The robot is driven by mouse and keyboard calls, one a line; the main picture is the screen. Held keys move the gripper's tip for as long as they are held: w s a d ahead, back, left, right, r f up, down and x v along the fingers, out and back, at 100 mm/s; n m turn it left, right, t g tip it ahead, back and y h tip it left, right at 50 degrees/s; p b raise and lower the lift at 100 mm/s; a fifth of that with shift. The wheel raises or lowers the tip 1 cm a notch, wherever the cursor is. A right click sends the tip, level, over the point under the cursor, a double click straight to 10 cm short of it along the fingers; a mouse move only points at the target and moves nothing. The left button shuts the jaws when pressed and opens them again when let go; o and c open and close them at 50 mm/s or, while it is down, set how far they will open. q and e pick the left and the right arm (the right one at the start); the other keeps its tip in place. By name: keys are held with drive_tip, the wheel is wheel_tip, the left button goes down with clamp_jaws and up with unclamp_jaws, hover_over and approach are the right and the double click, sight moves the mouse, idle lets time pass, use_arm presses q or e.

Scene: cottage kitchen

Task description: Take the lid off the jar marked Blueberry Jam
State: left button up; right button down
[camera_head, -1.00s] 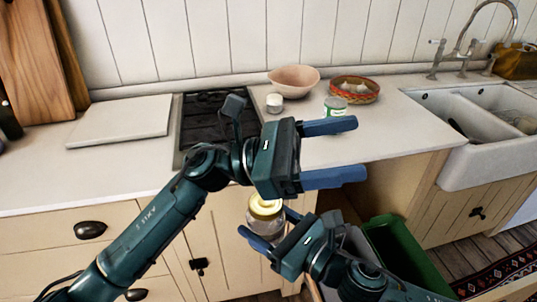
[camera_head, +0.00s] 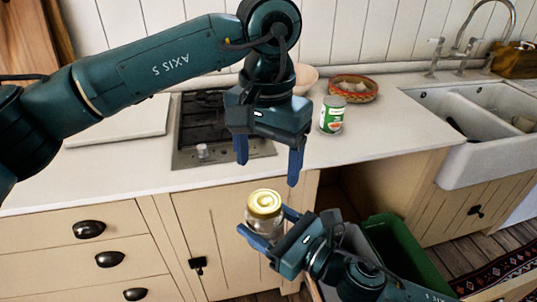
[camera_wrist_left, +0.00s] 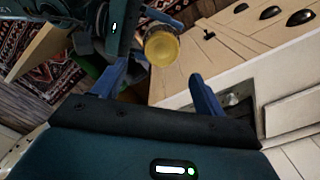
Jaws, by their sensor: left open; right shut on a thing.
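A glass jar (camera_head: 252,222) with a gold lid (camera_head: 264,203) is held upright in front of the counter's edge. My right gripper (camera_head: 268,230) is shut around the jar's body, below the lid. No label is readable on the jar. My left gripper (camera_head: 268,172) is above the jar, pointing down, open and empty, its fingertips a little above the lid. In the left wrist view the gold lid (camera_wrist_left: 161,49) shows beyond and between the open fingers of my left gripper (camera_wrist_left: 160,72), apart from them.
A tin with a green label (camera_head: 332,115), a patterned basket (camera_head: 353,90) and a pink bowl (camera_head: 305,78) stand on the counter (camera_head: 400,128). A dark hob (camera_head: 203,135) is behind my left arm. A green bin (camera_head: 400,255) stands below at right.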

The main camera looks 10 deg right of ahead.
sight(267, 201)
use_arm(q)
wheel_tip(267, 201, down, 7)
drive_tip(key=shift+f, duration=0.2)
drive_tip(key=shift+c, duration=0.4)
